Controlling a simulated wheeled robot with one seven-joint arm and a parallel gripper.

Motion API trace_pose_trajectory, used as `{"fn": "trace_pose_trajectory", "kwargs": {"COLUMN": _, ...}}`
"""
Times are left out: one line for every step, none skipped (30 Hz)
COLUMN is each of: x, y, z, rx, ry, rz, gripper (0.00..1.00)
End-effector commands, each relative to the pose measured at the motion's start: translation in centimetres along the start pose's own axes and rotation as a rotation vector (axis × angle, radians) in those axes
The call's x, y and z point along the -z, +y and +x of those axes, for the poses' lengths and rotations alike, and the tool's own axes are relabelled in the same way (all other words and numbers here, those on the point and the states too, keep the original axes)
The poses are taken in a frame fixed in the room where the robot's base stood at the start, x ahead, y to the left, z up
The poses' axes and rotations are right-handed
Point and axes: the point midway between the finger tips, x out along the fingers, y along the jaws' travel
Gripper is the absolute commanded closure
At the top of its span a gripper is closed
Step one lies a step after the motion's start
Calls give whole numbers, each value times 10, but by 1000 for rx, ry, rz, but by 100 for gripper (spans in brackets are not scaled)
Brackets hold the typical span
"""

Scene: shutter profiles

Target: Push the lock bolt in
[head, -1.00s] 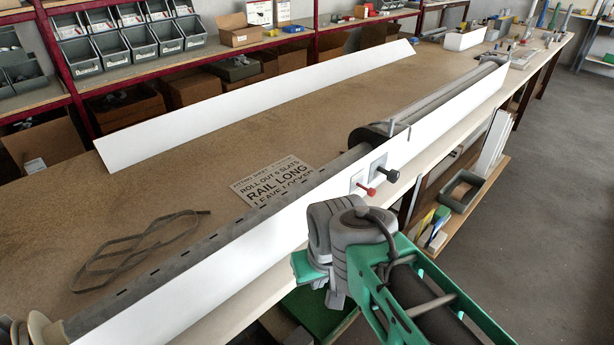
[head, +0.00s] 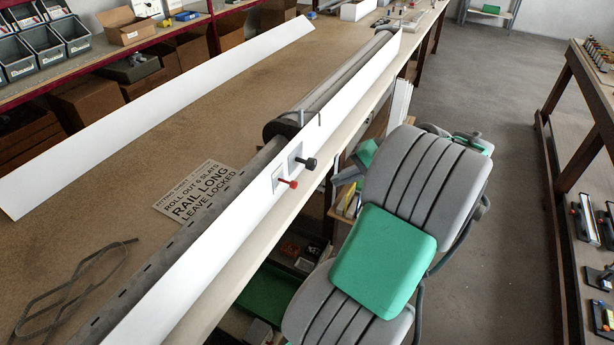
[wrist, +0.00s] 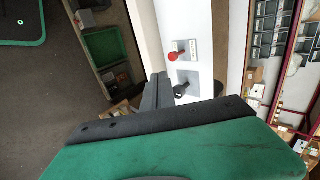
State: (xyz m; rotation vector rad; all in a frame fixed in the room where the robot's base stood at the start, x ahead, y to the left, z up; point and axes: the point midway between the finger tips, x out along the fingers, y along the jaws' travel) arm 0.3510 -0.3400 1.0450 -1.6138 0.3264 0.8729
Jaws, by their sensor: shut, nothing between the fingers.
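The white shutter profile (head: 225,215) runs along the bench edge. On its front face are two small plates with round-ended pins, a red one (head: 292,184) and a black one (head: 310,163). The frames do not tell me for sure which is the lock bolt. The wrist view also shows the red pin (wrist: 174,56) and the black pin (wrist: 181,91), both sticking out. My gripper (wrist: 156,91) is shut and empty, its dark fingers just beside the black pin in that picture; I cannot tell whether they touch. My arm largely hides the gripper in the head view.
A printed sheet (head: 198,191) reads "roll out 6 slats, rail long, leave locked". A dark roll (head: 283,127) lies behind the profile. A loose white slat (head: 150,115) and a strap (head: 75,285) lie on the bench. The floor aisle (head: 500,220) at right is clear.

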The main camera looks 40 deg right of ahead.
Motion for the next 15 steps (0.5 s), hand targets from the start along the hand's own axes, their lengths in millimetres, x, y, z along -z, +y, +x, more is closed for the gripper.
{"fn": "trace_pose_trajectory", "kwargs": {"x": 4, "y": 4, "z": -6, "rx": 12, "ry": 8, "rz": 17, "gripper": 100}}
{"fn": "trace_pose_trajectory", "kwargs": {"x": 4, "y": 5, "z": -6, "rx": 17, "ry": 9, "rz": 20, "gripper": 100}}
{"fn": "trace_pose_trajectory", "kwargs": {"x": 4, "y": 6, "z": -4, "rx": 20, "ry": 9, "rz": 22, "gripper": 100}}
{"fn": "trace_pose_trajectory", "kwargs": {"x": 4, "y": 6, "z": -1, "rx": 20, "ry": 8, "rz": 23, "gripper": 100}}
{"fn": "trace_pose_trajectory", "kwargs": {"x": 4, "y": 6, "z": 3, "rx": 19, "ry": 7, "rz": 23, "gripper": 100}}
{"fn": "trace_pose_trajectory", "kwargs": {"x": 3, "y": 5, "z": 10, "rx": 19, "ry": 6, "rz": 21, "gripper": 100}}
{"fn": "trace_pose_trajectory", "kwargs": {"x": 3, "y": 5, "z": 15, "rx": 18, "ry": 7, "rz": 20, "gripper": 100}}
{"fn": "trace_pose_trajectory", "kwargs": {"x": 3, "y": 5, "z": 21, "rx": 18, "ry": 7, "rz": 21, "gripper": 100}}
{"fn": "trace_pose_trajectory", "kwargs": {"x": 3, "y": 5, "z": 30, "rx": 18, "ry": 5, "rz": 22, "gripper": 100}}
{"fn": "trace_pose_trajectory", "kwargs": {"x": 3, "y": 4, "z": 36, "rx": 18, "ry": 5, "rz": 20, "gripper": 100}}
{"fn": "trace_pose_trajectory", "kwargs": {"x": 3, "y": 4, "z": 43, "rx": 17, "ry": 6, "rz": 21, "gripper": 100}}
{"fn": "trace_pose_trajectory", "kwargs": {"x": 3, "y": 4, "z": 52, "rx": 18, "ry": 5, "rz": 21, "gripper": 100}}
{"fn": "trace_pose_trajectory", "kwargs": {"x": 4, "y": 4, "z": 58, "rx": 18, "ry": 6, "rz": 21, "gripper": 100}}
{"fn": "trace_pose_trajectory", "kwargs": {"x": 3, "y": 3, "z": 65, "rx": 17, "ry": 5, "rz": 19, "gripper": 100}}
{"fn": "trace_pose_trajectory", "kwargs": {"x": 4, "y": 3, "z": 74, "rx": 17, "ry": 6, "rz": 20, "gripper": 100}}
